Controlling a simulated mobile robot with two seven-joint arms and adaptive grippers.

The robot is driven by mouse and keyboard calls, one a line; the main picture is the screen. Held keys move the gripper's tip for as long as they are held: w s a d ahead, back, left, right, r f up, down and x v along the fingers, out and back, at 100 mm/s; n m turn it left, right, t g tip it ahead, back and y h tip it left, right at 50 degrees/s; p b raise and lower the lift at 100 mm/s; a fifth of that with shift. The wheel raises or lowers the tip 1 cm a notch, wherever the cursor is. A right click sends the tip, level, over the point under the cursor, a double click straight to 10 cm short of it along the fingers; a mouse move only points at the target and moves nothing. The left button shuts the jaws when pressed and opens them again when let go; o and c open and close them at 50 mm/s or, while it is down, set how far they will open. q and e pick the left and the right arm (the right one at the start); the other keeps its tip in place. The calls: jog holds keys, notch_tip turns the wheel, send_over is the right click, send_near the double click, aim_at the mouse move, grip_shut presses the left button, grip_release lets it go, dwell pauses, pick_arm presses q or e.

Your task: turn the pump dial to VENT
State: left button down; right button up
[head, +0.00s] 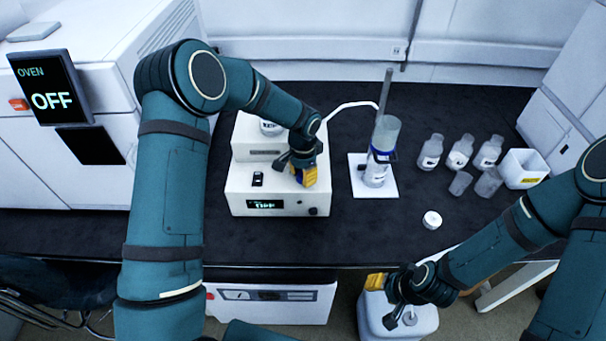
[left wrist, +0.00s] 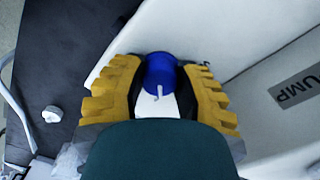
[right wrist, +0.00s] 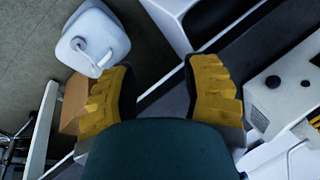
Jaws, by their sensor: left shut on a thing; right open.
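The pump (head: 278,203) is a white box on the dark bench, with a small display (head: 265,204) that reads what looks like OFF. A "PUMP" label shows on its side in the left wrist view (left wrist: 298,88). My left gripper (head: 306,178) is at the right part of the pump's top. In the left wrist view its yellow fingers (left wrist: 161,82) are shut on the blue dial (left wrist: 162,68), which has a pale pointer mark. In the head view the gripper mostly hides the dial. My right gripper (head: 392,295) is open and empty in front of the bench edge.
A clear column with a blue band (head: 383,140) stands on a white base right of the pump. Several bottles (head: 459,151) and a white bin (head: 524,168) are further right. A white cap (head: 432,220) lies near the front edge. A white jug (head: 409,322) stands below my right gripper.

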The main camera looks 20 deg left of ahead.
pick_arm(q)
jog(key=n+b, duration=0.2)
jog(key=n, duration=0.2)
jog(key=n+b, duration=0.1)
jog(key=n, duration=0.3)
jog(key=shift+n, duration=0.3)
jog(key=n, duration=0.4)
jog(key=shift+n, duration=0.3)
jog(key=shift+n+p, duration=0.4)
jog(key=shift+n, duration=1.8)
jog(key=c, duration=0.6)
grip_release()
jog(key=shift+r, duration=0.1)
